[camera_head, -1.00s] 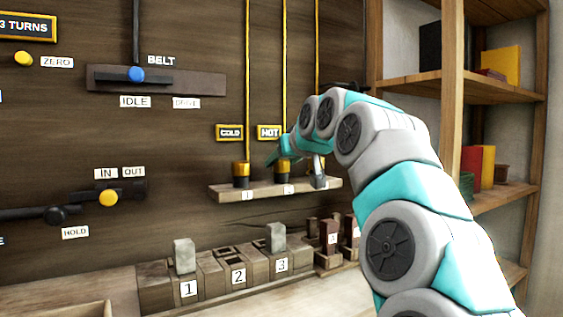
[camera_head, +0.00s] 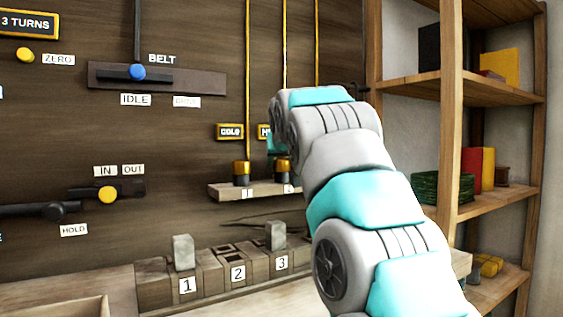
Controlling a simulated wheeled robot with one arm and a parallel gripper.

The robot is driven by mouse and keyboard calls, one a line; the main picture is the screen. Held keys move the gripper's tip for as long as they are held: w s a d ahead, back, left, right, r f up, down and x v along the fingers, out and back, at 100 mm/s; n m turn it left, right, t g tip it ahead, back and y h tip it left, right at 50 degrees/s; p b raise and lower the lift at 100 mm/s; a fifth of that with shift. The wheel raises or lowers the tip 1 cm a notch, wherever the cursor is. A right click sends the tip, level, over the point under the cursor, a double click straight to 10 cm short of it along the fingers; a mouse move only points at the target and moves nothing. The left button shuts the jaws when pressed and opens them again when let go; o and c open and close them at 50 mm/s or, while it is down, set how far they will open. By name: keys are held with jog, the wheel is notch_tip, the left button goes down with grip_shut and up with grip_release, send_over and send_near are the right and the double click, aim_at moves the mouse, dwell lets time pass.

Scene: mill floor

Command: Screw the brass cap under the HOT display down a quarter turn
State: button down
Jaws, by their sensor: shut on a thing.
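The HOT display (camera_head: 264,131) is a small dark plate with a yellow frame, mostly hidden behind my arm; only its left edge shows. Below it the brass cap (camera_head: 283,166) sits upright on a narrow wooden shelf (camera_head: 230,191), under a yellow vertical line. My gripper (camera_head: 276,147) is at the top of this cap, shut on it; only a small teal part of it shows, and the fingertips are largely hidden by my arm. The COLD display (camera_head: 229,131) and its own brass cap (camera_head: 241,169) are just to the left, clear of my gripper.
Numbered wooden blocks (camera_head: 238,272) stand on the bench below, two with grey pegs. The belt lever (camera_head: 137,73) and a lower lever (camera_head: 108,194) are on the wall to the left. A wooden shelf unit (camera_head: 455,110) stands at the right.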

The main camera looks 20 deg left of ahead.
jog(key=shift+c, duration=1.8)
grip_release()
jog(key=shift+s, duration=0.1)
jog(key=v, duration=0.7)
jog(key=shift+s+d+b, duration=0.15)
jog(key=shift+s+b, duration=0.05)
jog(key=shift+b, duration=0.15)
jog(key=shift+s+r, duration=0.1)
